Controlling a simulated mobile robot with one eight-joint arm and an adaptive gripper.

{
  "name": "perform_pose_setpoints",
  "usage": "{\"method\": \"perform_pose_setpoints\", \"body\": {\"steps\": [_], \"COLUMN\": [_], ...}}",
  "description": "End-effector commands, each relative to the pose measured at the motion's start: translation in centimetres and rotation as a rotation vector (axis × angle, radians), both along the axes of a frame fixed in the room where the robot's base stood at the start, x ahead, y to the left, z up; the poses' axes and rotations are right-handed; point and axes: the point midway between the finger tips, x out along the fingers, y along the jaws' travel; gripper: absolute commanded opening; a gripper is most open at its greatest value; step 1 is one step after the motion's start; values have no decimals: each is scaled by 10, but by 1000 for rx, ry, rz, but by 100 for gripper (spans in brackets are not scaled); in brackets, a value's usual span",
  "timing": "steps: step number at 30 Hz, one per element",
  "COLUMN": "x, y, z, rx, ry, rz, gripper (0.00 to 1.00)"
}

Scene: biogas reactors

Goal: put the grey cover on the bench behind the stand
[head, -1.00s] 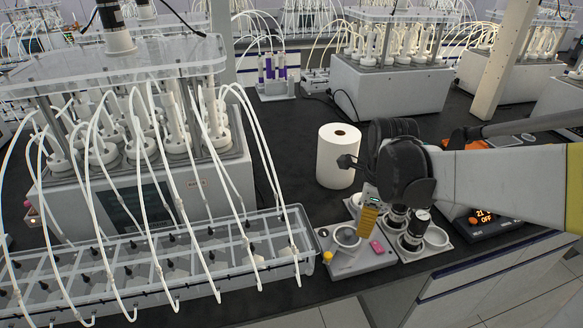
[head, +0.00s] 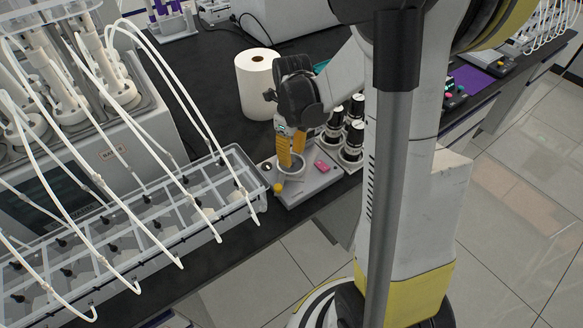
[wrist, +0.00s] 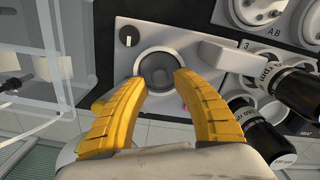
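The stand (head: 312,184) is a light grey plate near the bench's front edge, with a yellow knob and a pink piece. On its left part is a round pale ring (head: 291,170); in the wrist view the ring (wrist: 138,66) encloses a dark grey round disc (wrist: 157,70). I cannot tell for sure whether this disc is the grey cover. My gripper (head: 292,156) points down over the ring. Its yellow fingers (wrist: 160,82) are apart, one tip on either side of the ring's near part. Nothing shows held between them; contact is unclear.
Several black-capped bottles (head: 352,138) stand just right of the stand. A white paper roll (head: 258,84) stands behind it on the black bench. A clear compartment tray (head: 240,165) with white tubes is close on the left. Bare bench shows between roll and tray.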

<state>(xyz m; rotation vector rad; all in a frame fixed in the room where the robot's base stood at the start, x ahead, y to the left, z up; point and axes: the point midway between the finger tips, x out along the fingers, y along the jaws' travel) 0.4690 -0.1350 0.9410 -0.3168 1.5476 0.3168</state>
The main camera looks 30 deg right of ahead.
Motion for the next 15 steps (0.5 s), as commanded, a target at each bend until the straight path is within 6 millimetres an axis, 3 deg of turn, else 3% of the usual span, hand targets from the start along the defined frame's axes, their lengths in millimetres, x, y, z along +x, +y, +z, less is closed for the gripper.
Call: {"method": "perform_pose_setpoints", "body": {"steps": [1,4,11,14,15], "x": [1,0,0,0,0], "y": [0,0,0,0,0], "z": [-14,-24,-24,-24,-24], "rx": [0,0,0,0,0], "ry": [0,0,0,0,0], "rz": [0,0,1,1,1], "gripper": [34,34,33,2,0]}}
